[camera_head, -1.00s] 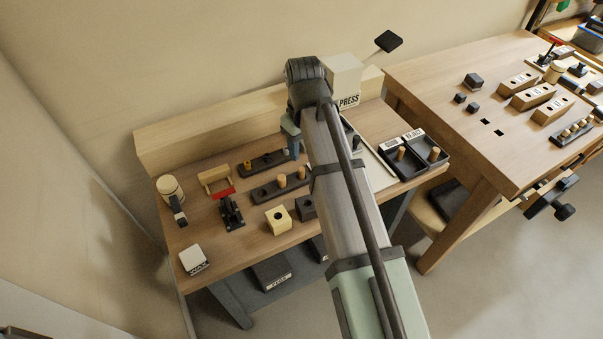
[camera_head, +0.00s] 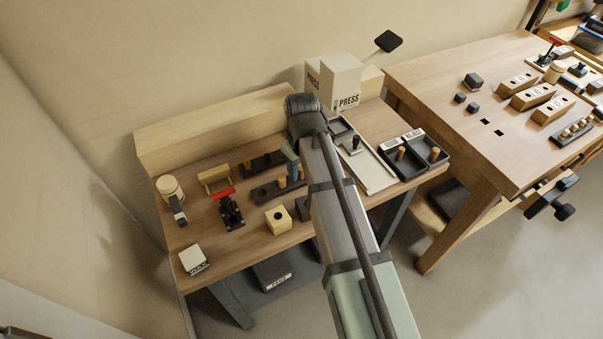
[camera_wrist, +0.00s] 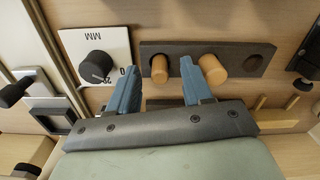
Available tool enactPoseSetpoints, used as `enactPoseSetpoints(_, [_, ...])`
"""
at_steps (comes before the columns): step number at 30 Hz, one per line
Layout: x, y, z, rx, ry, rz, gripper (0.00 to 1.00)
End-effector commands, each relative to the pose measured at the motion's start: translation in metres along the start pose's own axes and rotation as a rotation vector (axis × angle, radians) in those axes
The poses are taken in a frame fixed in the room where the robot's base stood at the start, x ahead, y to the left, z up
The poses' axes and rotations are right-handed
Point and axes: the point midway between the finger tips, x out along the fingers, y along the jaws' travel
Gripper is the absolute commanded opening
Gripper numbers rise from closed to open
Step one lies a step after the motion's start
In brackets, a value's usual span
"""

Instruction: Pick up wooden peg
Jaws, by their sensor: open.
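Two wooden pegs stand in a dark rack (camera_wrist: 200,51) in the wrist view: one peg (camera_wrist: 159,69) on the left and another peg (camera_wrist: 214,69) to its right. An empty hole shows at the rack's right end. My gripper (camera_wrist: 158,78) is open, with its two blue fingers apart. In the wrist view the left peg appears between the fingertips, and the right peg is just right of the right finger. No contact is visible. In the head view my gripper (camera_head: 294,168) is over the front rack (camera_head: 264,194), beside a peg (camera_head: 282,183); my arm partly hides this area.
A white dial plate (camera_wrist: 118,45) with a black knob lies left of the rack. A second dark rack (camera_head: 258,162) lies behind. A pale block (camera_head: 278,220) and a red-handled clamp (camera_head: 231,212) stand nearby. The PRESS box (camera_head: 342,82) stands at the back; trays (camera_head: 405,170) lie right.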

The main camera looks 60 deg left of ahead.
Motion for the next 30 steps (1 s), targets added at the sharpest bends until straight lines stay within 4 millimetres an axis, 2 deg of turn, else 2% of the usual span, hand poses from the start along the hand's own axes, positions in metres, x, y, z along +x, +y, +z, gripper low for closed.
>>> enactPoseSetpoints(7, [0.0028, 0.0001, 0.0001, 0.001, 0.0, 0.0, 0.5])
enactPoseSetpoints(23, [0.0025, 0.0001, 0.0001, 0.001, 0.0, 0.0, 0.0])
enactPoseSetpoints(30, [0.0025, 0.0001, 0.0001, 0.001, 0.0, 0.0, 0.0])
